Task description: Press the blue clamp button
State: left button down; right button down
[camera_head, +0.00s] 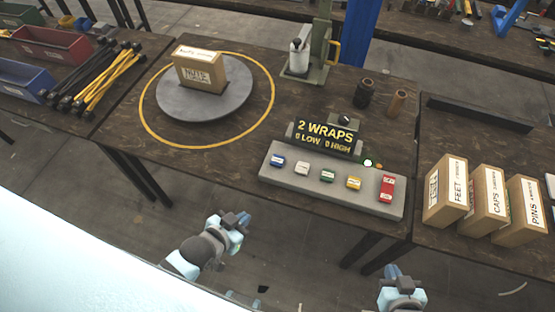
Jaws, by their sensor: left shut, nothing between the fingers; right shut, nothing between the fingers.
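The blue clamp button (278,160) is the leftmost of several coloured buttons on a grey panel (329,189) at the table's front edge. To its right are a white button (302,168), a green button (327,176), a yellow button (353,183) and a larger red button (387,188). My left gripper (238,219) is shut and empty, in front of the table, below and left of the panel. My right gripper (393,272) is shut and empty at the bottom, below the panel's right end. Neither touches a button.
A black display (325,137) reading "2 WRAPS" stands behind the panel. A box (200,70) sits on a round grey turntable (170,102) inside a yellow ring. A green press (318,50) stands at the back. Labelled cartons (485,205) stand at the right.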

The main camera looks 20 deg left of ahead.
aim_at(276, 161)
jog(key=i+l+u, duration=0.15)
jog(key=l+u, duration=0.55)
jog(key=l, duration=0.2)
jog(key=i, duration=0.05)
